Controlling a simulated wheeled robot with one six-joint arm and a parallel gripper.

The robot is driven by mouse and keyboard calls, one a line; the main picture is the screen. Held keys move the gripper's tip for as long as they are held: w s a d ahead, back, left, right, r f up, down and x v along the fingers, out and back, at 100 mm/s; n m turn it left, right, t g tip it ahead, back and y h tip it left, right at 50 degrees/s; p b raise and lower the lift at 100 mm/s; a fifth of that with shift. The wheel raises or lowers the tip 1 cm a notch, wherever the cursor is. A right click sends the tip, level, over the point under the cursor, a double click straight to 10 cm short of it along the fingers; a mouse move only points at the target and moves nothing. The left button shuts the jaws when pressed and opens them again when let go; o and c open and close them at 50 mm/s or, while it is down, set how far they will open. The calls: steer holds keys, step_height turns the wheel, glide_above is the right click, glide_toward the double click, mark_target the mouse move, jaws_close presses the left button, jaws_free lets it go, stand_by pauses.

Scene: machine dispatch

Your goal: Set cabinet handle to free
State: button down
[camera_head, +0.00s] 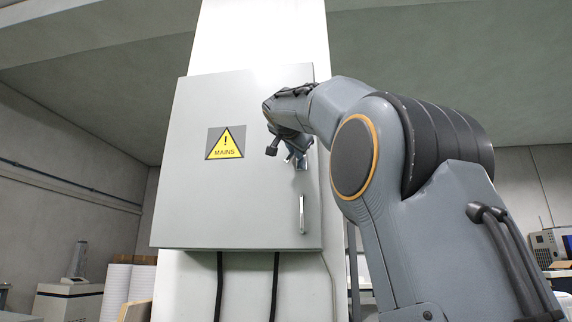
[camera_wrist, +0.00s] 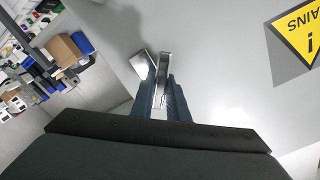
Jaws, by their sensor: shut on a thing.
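The grey wall cabinet (camera_head: 215,205) hangs closed on a white column, with a yellow MAINS warning sign (camera_head: 226,143) on its door. A silver lower handle (camera_head: 302,214) stands upright near the door's right edge. My gripper (camera_head: 297,155) is above it at the right side of the door. In the wrist view, which shows the sign upside down, the dark fingers of my gripper (camera_wrist: 165,100) are shut on a silver handle (camera_wrist: 164,68). A bright metal piece (camera_wrist: 143,65) sits beside that handle. In the head view my gripper partly hides the held handle.
Two black cables (camera_head: 219,285) run down below the cabinet. Boxes and shelf items (camera_wrist: 70,47) show in the background of the wrist view. A grey machine (camera_head: 68,300) stands at the far left. The door's left part is clear.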

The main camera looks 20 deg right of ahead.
steer(key=m, duration=0.1)
steer(key=m+b, duration=0.1)
steer(key=m, duration=0.1)
steer(key=m+b, duration=0.1)
steer(key=shift+w+a+r+m, duration=0.25)
steer(key=shift+r+m, duration=0.05)
steer(key=m, duration=0.2)
steer(key=r+m, duration=0.1)
steer(key=m, duration=0.2)
steer(key=shift+a+r+b, duration=0.1)
steer(key=shift+b, duration=0.3)
steer(key=shift+m, duration=0.4)
steer(key=c, duration=1.7)
jaws_free()
steer(key=shift+b+v, duration=1.8)
steer(key=shift+v, duration=2.1)
